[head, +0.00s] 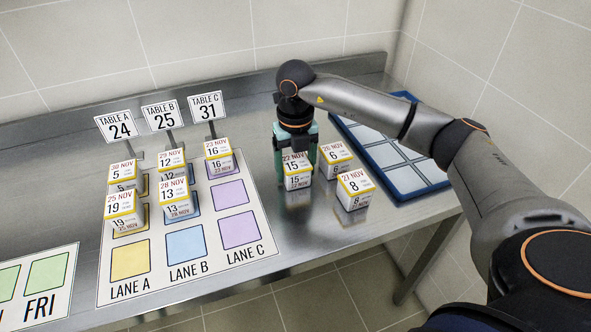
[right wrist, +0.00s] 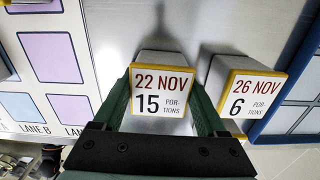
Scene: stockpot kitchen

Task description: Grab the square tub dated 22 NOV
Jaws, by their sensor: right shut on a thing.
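The square tub dated 22 NOV (head: 297,177) is white with a yellow-edged lid and reads 15 portions. It stands on the steel counter right of the lane mat. My right gripper (head: 296,160) comes down over it from above, shut on it with a green finger on either side. In the right wrist view the 22 NOV tub (right wrist: 160,93) lies between the green fingers (right wrist: 164,110), its label facing the camera. My left gripper is in neither view.
The 26 NOV tub (head: 336,158) and 21 NOV tub (head: 354,190) stand close on the right. A blue gridded tray (head: 432,178) lies behind them. A lane mat (head: 262,240) with several tubs and table signs (head: 163,116) is left. Counter in front is clear.

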